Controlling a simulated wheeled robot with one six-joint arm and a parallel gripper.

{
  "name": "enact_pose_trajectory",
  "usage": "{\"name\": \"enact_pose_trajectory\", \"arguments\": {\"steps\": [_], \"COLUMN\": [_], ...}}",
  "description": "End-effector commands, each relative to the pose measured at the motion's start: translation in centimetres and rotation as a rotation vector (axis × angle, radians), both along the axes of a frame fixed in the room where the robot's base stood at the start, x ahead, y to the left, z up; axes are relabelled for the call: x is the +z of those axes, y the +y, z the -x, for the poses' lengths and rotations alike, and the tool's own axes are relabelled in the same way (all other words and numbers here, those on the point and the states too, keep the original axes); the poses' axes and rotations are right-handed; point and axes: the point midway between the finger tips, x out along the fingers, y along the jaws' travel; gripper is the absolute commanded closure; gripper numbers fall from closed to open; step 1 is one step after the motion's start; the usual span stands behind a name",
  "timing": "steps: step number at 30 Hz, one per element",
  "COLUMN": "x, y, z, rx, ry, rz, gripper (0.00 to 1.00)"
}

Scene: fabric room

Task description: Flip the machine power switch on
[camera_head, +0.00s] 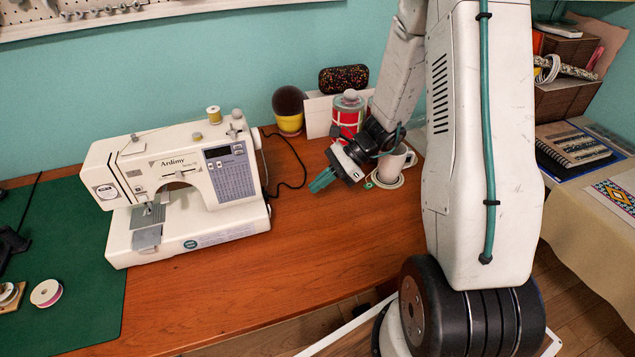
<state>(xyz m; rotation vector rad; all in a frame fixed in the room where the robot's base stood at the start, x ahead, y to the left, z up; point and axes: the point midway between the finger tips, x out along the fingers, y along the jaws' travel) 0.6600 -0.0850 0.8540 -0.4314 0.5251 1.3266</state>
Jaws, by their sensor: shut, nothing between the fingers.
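The white sewing machine (183,190) stands upright on the wooden table, partly over the green mat. Its front has a small dark display and a grey panel on the right. The power switch cannot be made out; the machine's right end is mostly turned away from view. A black cord (297,158) runs from behind the machine's right side across the table. My gripper (320,181) is to the right of the machine, apart from it, with its green fingers shut and empty, pointing left and down above the table.
A red tin (348,117) and a yellow pot (289,122) stand at the back wall. A green mat (75,260) with spools covers the left. Bare table (320,240) lies between machine and arm.

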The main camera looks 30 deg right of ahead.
Motion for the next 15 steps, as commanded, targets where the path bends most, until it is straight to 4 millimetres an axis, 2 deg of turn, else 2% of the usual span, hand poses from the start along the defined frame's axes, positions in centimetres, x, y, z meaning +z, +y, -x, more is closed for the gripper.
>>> {"name": "enact_pose_trajectory", "arguments": {"steps": [10, 15], "x": [-4.4, -3.9], "y": [5.9, 8.3], "z": [-1.0, -1.6], "rx": [0.003, 0.003], "ry": [0.004, 0.0], "rz": [-0.002, 0.0], "gripper": [1.0, 1.0]}}
